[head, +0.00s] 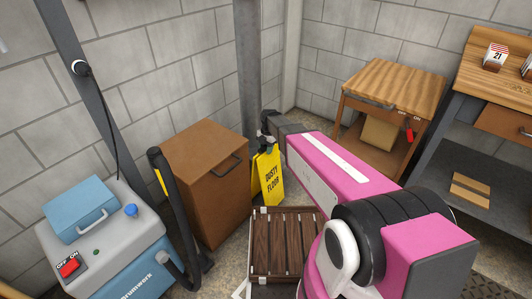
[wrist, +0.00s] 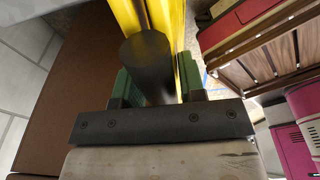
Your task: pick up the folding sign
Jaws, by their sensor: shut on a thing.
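The yellow folding sign (head: 271,177) reads "DUSTY FLOOR" and stands near the corner post, just right of the brown cabinet in the head view. In the wrist view, my gripper (wrist: 153,88) has its green-padded fingers on either side of a dark, rounded bar at the top of the yellow sign (wrist: 182,25). It is shut on the sign there. In the head view, my gripper (head: 266,138) is at the sign's top edge, small and partly hidden.
A brown cabinet (head: 205,180) stands close left of the sign. A slatted dark wooden crate or pallet (head: 287,245) lies in front. A blue-grey machine (head: 110,235) with a black hose is at left. A wooden table (head: 392,85) and a workbench (head: 500,100) stand at right.

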